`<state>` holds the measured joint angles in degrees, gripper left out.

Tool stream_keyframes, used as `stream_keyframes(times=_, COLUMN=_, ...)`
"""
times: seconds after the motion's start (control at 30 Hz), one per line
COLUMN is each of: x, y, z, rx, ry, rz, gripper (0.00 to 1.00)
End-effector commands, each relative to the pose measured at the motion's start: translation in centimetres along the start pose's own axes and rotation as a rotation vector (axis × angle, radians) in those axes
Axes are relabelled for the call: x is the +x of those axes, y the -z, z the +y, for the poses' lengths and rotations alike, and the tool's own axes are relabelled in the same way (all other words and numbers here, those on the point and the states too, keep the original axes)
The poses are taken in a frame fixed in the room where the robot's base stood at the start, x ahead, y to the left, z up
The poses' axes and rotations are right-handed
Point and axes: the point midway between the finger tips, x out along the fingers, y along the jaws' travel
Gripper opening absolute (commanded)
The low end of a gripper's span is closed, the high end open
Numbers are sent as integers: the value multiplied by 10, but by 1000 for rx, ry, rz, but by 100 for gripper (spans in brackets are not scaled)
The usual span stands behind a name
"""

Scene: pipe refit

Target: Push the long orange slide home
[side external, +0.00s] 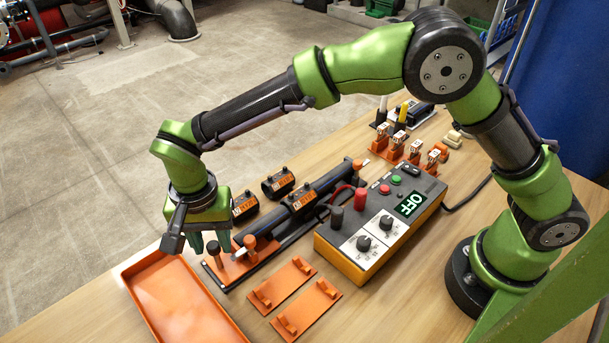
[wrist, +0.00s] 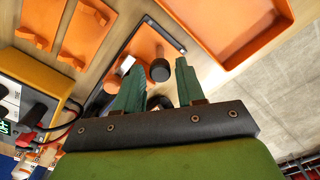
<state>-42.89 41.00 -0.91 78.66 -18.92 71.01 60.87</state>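A long orange plate, which looks like the slide (side external: 236,268), lies in a dark rail on the table below my gripper. It also shows in the wrist view (wrist: 146,43). A dark-capped knob (side external: 214,249) stands on it, and an orange-capped post (side external: 250,242) stands beside the near pipe end. My gripper (side external: 209,242) points down close to the knob. In the wrist view my gripper's green fingers (wrist: 157,66) are apart, with the dark knob (wrist: 160,71) showing between them. I cannot tell whether they touch it. The fingers partly hide the slide.
A dark pipe assembly (side external: 290,207) with labelled clamps runs behind the slide. A control box (side external: 381,222) reading OFF stands to the right. An empty orange tray (side external: 185,300) is at front left. Two orange brackets (side external: 281,285) (side external: 306,309) lie in front.

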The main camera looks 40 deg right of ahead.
Motion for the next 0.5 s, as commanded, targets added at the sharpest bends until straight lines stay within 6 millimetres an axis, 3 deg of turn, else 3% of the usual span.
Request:
stream_keyframes(times=0.03, x=0, y=0, z=0, rx=0, ry=0, rz=0, gripper=30)
stream_keyframes(times=0.23, x=0, y=0, z=0, rx=0, ry=0, rz=0, gripper=0)
stream_keyframes(times=0.5, x=-1, y=1, z=1, rx=0, ry=0, rz=1, gripper=0)
